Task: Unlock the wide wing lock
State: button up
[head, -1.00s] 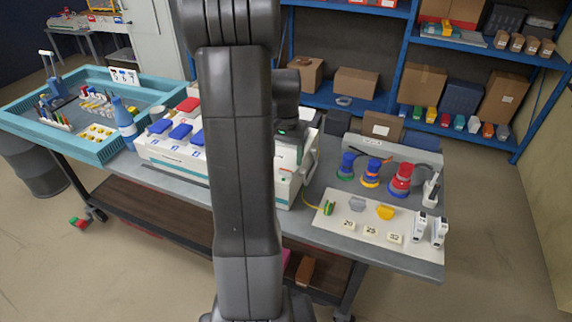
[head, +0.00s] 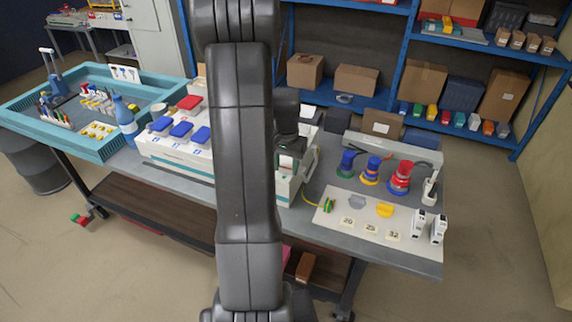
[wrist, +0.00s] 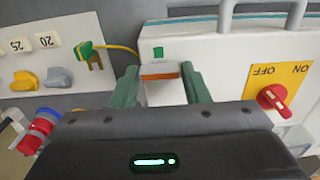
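A white block with an orange band (wrist: 160,71) sits on the front of the white socket box (wrist: 225,48) in the wrist view, below a small green square. It may be the wide wing lock; its wing shape cannot be made out. My gripper (wrist: 160,84) has its two green fingers spread, one on each side of this block. Whether they touch it cannot be told. The block's lower part is hidden by my gripper's body. In the head view my gripper (head: 288,160) is at the right end of the box, its fingertips unclear.
A red rotary switch (wrist: 274,98) on a yellow ON/OFF plate is right of my gripper. Red and blue plugs (head: 400,178) stand on the table's right.

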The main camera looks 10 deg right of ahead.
jog(key=shift+n, duration=0.4)
jog(key=n+b, duration=0.2)
jog(key=n, duration=0.1)
jog(key=shift+n, duration=0.4)
jog(key=n+b, duration=0.1)
jog(key=n, duration=0.3)
jog(key=n+b, duration=0.1)
jog(key=n, duration=0.8)
jog(key=shift+n, duration=0.3)
jog(key=o, duration=1)
